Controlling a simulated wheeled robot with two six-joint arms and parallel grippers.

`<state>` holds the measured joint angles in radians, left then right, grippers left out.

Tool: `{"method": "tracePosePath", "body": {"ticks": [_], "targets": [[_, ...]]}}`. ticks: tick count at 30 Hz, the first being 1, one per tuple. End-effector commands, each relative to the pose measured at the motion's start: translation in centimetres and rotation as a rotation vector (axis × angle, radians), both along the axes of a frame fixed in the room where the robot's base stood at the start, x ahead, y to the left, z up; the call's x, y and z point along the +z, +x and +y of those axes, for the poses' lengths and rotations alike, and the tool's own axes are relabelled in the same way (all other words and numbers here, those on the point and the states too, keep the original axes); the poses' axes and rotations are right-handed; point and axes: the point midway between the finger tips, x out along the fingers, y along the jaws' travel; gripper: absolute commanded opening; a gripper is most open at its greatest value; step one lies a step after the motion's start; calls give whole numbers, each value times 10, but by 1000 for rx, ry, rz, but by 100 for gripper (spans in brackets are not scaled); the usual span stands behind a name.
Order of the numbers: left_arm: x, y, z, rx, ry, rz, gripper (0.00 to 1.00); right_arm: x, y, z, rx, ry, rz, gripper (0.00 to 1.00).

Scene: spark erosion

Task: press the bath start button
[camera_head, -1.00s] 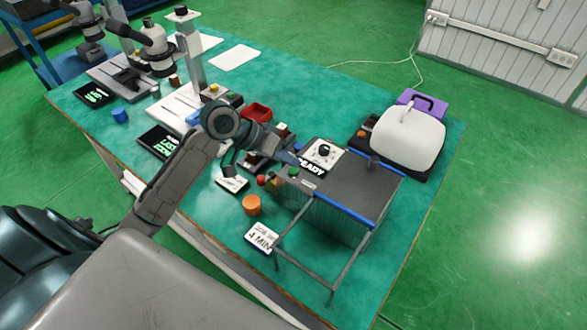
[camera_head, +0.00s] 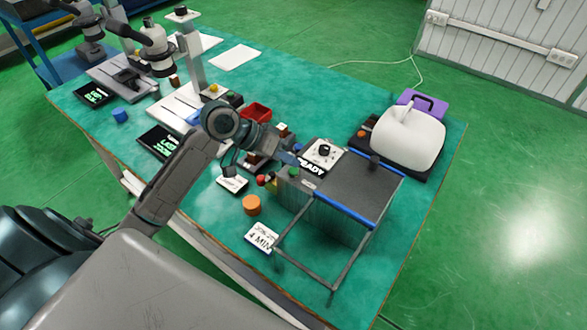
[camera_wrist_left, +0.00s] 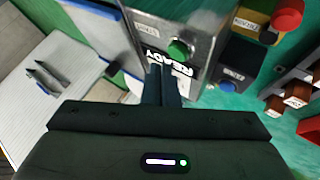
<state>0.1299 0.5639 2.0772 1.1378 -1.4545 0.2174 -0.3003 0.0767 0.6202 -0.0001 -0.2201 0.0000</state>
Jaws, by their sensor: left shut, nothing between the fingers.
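The bath is a grey metal box (camera_head: 335,215) with a dark top and blue edging, at the right-hand part of the table. A green button (camera_head: 293,172) sits on its left end. In the left wrist view the green button (camera_wrist_left: 179,50) stands on a grey metal panel with a small label above it. My left gripper (camera_head: 291,158) is shut and empty, close above that end of the bath. In the wrist view its fingertips (camera_wrist_left: 162,72) lie just below and left of the button; contact cannot be told. My right gripper is not in view.
A READY display (camera_head: 311,165) lies by the bath top. A red button (camera_wrist_left: 288,14) on a yellow box and a blue button (camera_wrist_left: 228,87) are nearby. An orange cylinder (camera_head: 252,205) and a 4 MIN card (camera_head: 262,237) lie in front. A white domed object (camera_head: 408,140) stands behind.

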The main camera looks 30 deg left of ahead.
Motion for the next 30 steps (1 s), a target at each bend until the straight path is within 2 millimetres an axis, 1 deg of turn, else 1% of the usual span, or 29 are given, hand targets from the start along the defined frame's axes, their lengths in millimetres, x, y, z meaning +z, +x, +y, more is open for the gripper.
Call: {"method": "tracePosePath", "body": {"ticks": [11,30], "targets": [[-8,0,0,0,-1,2,0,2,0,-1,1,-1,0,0],[-11,0,0,0,0,0,0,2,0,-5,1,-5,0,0]]}}
